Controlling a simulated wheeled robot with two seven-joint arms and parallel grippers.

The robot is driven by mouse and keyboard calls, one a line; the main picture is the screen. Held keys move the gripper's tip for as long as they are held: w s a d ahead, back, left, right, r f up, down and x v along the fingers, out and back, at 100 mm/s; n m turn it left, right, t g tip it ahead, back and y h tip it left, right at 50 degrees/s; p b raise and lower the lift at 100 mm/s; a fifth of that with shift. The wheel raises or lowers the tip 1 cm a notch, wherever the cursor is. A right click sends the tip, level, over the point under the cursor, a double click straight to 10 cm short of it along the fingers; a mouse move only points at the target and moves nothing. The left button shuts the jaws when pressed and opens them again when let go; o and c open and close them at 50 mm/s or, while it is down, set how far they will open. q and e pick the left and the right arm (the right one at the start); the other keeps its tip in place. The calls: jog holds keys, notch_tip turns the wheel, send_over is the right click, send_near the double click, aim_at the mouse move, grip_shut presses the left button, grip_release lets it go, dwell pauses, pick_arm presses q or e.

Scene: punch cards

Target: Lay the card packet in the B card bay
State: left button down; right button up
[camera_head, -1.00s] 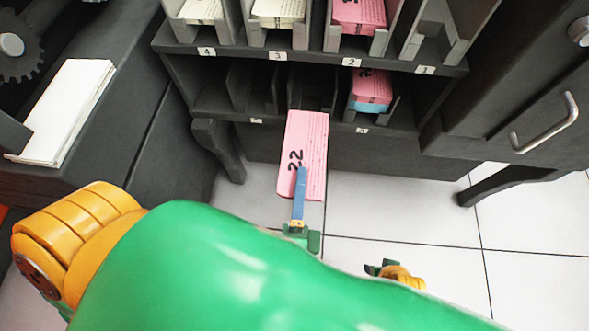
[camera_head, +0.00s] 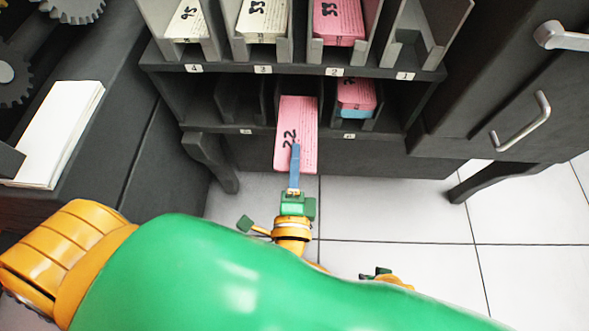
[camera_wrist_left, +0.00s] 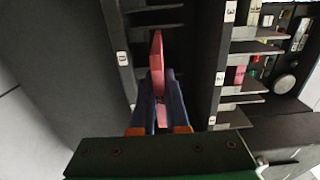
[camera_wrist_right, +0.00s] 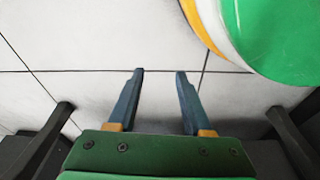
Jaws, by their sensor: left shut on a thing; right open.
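My left gripper (camera_head: 294,165) is shut on the pink card packet (camera_head: 298,128), marked 22, gripping its near end. The packet points away from me, its far end at the mouth of a lower-row bay (camera_head: 270,100), the one left of the bay with a pink and blue packet. In the left wrist view the packet (camera_wrist_left: 157,62) stands edge-on between the blue fingers (camera_wrist_left: 160,105). Lower-row labels are too small to read in the head view, so I cannot tell which is B. My right gripper (camera_wrist_right: 158,80) is open and empty above the floor.
The upper row (camera_head: 300,67), labelled 4 to 1, holds several packets; bay 1 (camera_head: 408,45) looks empty. A pink and blue packet (camera_head: 357,97) lies in a lower bay. A white card stack (camera_head: 52,135) is at left. A cabinet handle (camera_head: 524,122) sticks out at right.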

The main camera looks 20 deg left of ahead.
aim_at(298, 124)
pick_arm(q)
jog(key=x, duration=0.7)
jog(key=shift+w+a, duration=0.1)
jog(key=shift+w, duration=0.25)
jog(key=b+x, duration=0.1)
jog(key=x, duration=0.5)
jog(key=shift+w+f, duration=0.1)
jog(key=shift+w, duration=0.1)
jog(key=shift+w+a, duration=0.25)
jog(key=shift+w, duration=0.4)
pick_arm(e)
jog(key=shift+w+a+r, duration=0.2)
jog(key=shift+w+r, duration=0.6)
jog(key=shift+r, duration=0.25)
pick_arm(q)
jog(key=shift+f+b, duration=0.1)
jog(key=shift+b, duration=0.3)
jog(key=c, duration=0.8)
grip_release()
jog(key=shift+c, duration=0.2)
pick_arm(e)
jog(key=shift+w+r, duration=0.25)
jog(key=shift+r, duration=0.2)
pick_arm(q)
jog(key=v, duration=0.7)
pick_arm(e)
jog(key=shift+s+f, duration=0.25)
jog(key=shift+f, duration=0.2)
